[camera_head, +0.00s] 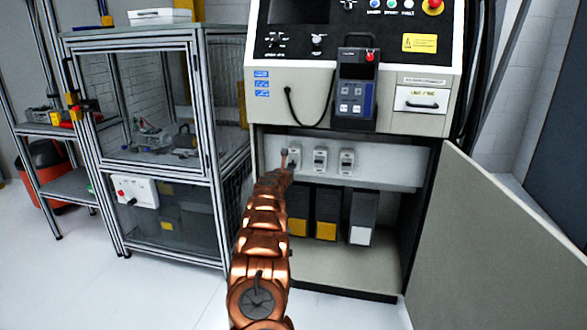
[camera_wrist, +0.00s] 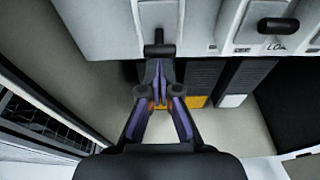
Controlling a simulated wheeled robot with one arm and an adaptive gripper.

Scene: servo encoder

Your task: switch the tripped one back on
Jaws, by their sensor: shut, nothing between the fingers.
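Three small switches sit in a row on the pale panel (camera_head: 380,170) inside the open cabinet: a left switch (camera_head: 295,156), a middle switch (camera_head: 320,159) and a right switch (camera_head: 347,162). My gripper (camera_head: 286,162) is at the left switch and partly covers it. In the wrist view my gripper (camera_wrist: 158,70) is shut and empty, its fingertips just below a dark lever (camera_wrist: 159,49); I cannot tell if they touch. Which switch is tripped is not clear.
Dark boxes with yellow and white labels (camera_head: 327,215) stand below the panel. The cabinet door (camera_head: 480,235) is open at the right. A handheld pendant (camera_head: 355,90) hangs above with its cable. A glass-sided framed enclosure (camera_head: 150,140) stands to the left.

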